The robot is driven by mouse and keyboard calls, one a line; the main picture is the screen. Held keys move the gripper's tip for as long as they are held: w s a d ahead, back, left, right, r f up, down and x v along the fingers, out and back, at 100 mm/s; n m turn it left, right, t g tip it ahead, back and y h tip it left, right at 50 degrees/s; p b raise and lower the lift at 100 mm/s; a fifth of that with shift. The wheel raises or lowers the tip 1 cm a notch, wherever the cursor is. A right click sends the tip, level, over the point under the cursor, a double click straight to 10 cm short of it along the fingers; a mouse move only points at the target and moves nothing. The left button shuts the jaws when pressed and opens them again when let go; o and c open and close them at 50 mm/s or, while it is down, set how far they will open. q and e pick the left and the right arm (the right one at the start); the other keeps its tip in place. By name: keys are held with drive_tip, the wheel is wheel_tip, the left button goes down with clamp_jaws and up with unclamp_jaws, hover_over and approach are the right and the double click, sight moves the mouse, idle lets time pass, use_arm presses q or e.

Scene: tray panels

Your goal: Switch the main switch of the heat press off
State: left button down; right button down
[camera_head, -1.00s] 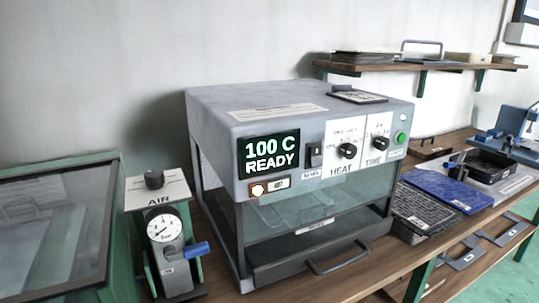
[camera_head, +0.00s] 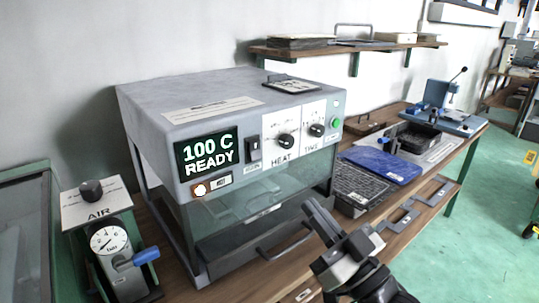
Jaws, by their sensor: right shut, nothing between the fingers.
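The heat press (camera_head: 190,105) stands on the wooden bench, a grey box with a glass front. Its display (camera_head: 208,152) reads "100 C READY". The dark rocker that looks like the main switch (camera_head: 254,149) sits just right of the display, with a small label below it; its position is too small to tell. My left gripper is not in view.
The HEAT knob (camera_head: 286,141) and TIME knob (camera_head: 317,130) lie right of the switch, with a green button (camera_head: 336,124) beyond. The drawer handle (camera_head: 284,244) juts out below. An air regulator (camera_head: 105,240) stands left. A blue mat (camera_head: 382,164) lies right.

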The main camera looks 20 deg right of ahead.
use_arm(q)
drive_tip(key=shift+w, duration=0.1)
use_arm(e)
drive_tip(key=shift+d+r, duration=0.1)
drive_tip(key=shift+r, duration=0.25)
drive_tip(key=p, duration=0.3)
approach(258, 148)
wheel_tip(258, 148, up, 4)
drive_tip(key=w, duration=0.2)
drive_tip(key=w+a, duration=0.1)
drive_tip(key=w+f, duration=0.1)
drive_tip(key=shift+w+a, duration=0.15)
drive_tip(key=shift+a, duration=0.15)
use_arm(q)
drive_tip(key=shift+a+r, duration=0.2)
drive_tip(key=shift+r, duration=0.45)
use_arm(e)
drive_tip(key=shift+w+a+f, duration=0.15)
drive_tip(key=shift+w+f, duration=0.1)
drive_tip(key=shift+w, duration=0.1)
